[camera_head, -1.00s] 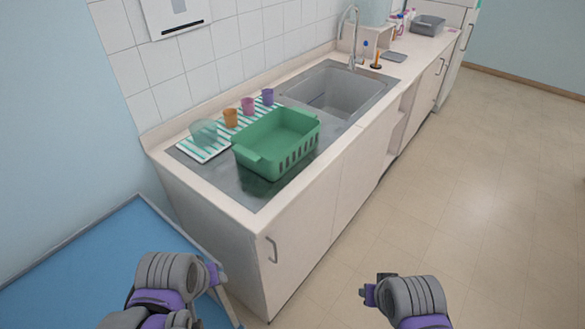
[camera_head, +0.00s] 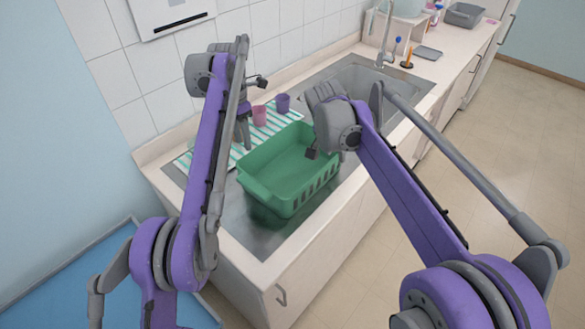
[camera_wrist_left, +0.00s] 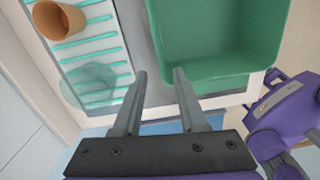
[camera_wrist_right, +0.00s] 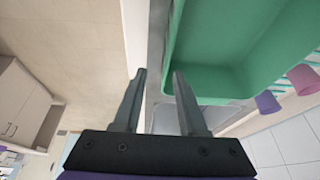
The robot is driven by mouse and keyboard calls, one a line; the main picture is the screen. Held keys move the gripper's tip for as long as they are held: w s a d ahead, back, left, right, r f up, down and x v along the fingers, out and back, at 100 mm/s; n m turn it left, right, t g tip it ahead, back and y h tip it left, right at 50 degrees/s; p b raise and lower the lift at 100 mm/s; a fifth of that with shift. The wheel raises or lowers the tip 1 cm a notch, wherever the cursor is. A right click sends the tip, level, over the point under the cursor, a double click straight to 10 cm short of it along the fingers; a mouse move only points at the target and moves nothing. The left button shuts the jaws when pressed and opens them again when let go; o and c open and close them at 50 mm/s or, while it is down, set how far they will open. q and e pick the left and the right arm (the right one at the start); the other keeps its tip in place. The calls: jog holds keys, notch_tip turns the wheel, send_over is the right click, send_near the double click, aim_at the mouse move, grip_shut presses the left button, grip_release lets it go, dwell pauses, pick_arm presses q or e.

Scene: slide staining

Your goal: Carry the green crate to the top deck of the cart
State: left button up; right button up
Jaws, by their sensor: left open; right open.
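The green crate (camera_head: 262,190) stands upright and empty on the steel drainboard beside the sink. My left gripper (camera_head: 246,145) is open above the crate's left end. In the left wrist view the open fingers (camera_wrist_left: 160,75) point down near the crate's wall (camera_wrist_left: 215,72), with nothing between them. My right gripper (camera_head: 311,153) is over the crate's right side, its fingers mostly hidden by its own wrist. In the right wrist view its fingers (camera_wrist_right: 160,75) are open and empty beside the crate wall (camera_wrist_right: 205,82). A blue surface with a grey rim (camera_head: 70,262) is at lower left, possibly the cart's deck.
A striped mat (camera_wrist_left: 105,50) behind the crate holds an orange cup (camera_wrist_left: 58,18), a clear vessel (camera_wrist_left: 88,85), a pink cup (camera_head: 260,116) and a purple cup (camera_head: 283,102). The sink (camera_head: 365,85) lies to the right. A grey tray (camera_head: 465,14) is farther along the counter.

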aim_at(249, 166)
pick_arm(q)
jog(key=shift+w+d+f+n, duration=0.15)
jog(key=shift+w+f+n, duration=0.2)
jog(key=shift+n, duration=0.25)
pick_arm(e)
jog(key=shift+w+a, duration=0.15)
jog(key=shift+w, duration=0.55)
jog(key=shift+s, duration=0.1)
pick_arm(q)
jog(key=f, duration=1)
jog(key=shift+s+d+f, duration=0.15)
jog(key=shift+s+f, duration=0.05)
jog(key=shift+f, duration=0.2)
pick_arm(e)
jog(key=x, duration=1.1)
pick_arm(q)
jog(key=shift+c, duration=0.2)
pick_arm(e)
jog(key=shift+c, duration=0.2)
pick_arm(q)
grip_shut()
pick_arm(e)
grip_shut()
jog(key=shift+r, duration=0.1)
